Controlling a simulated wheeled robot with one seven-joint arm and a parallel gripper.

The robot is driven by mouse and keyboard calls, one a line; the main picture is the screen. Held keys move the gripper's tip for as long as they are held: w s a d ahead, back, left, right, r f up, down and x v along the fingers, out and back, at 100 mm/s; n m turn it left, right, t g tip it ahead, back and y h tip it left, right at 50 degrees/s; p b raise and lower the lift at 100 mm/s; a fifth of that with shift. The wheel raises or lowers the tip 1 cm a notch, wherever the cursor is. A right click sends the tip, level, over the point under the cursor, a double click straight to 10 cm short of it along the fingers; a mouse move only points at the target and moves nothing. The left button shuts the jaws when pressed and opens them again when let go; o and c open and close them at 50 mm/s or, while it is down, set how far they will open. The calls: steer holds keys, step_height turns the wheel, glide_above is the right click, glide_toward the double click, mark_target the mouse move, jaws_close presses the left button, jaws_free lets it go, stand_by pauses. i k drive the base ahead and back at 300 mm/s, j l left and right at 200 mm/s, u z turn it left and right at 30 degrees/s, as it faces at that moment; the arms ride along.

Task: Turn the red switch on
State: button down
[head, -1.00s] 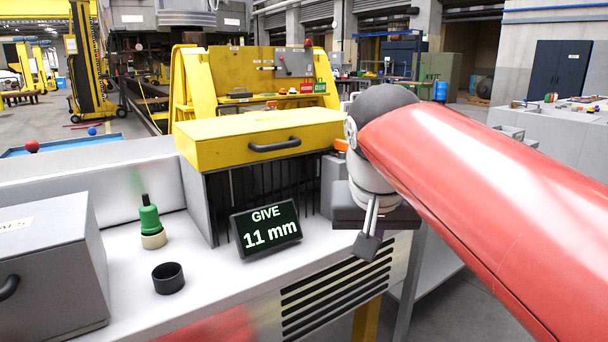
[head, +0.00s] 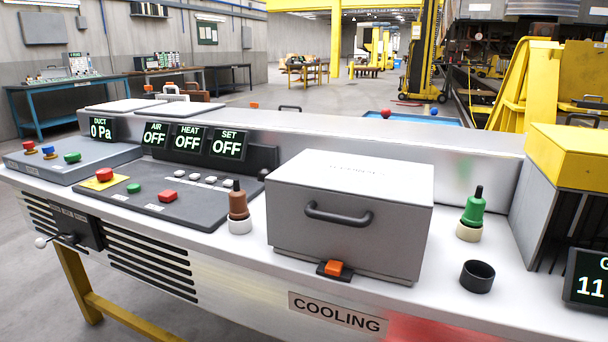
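Several red controls show at the left of the bench; I cannot tell which one is the red switch. A red mushroom button (head: 104,174) sits on a yellow square on the dark control panel (head: 150,210). A flat red button (head: 167,195) lies right of it, beside a green button (head: 134,188). A smaller red knob (head: 27,145) sits on the grey box at the far left. An orange-red rocker (head: 335,267) sits at the foot of the grey handled box. My gripper and arm are out of view.
Displays (head: 188,139) behind the panel read OFF for AIR, HEAT and SET; another (head: 102,129) reads 0 Pa. The grey handled box (head: 345,215), brown-topped bottle (head: 238,205), green-topped bottle (head: 472,212) and black cup (head: 477,276) stand along the bench (head: 400,262).

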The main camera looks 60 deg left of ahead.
mark_target(104, 175)
steer(key=u, duration=2.85)
steer(key=i+j+z, duration=0.15)
steer(key=i+j, duration=0.5)
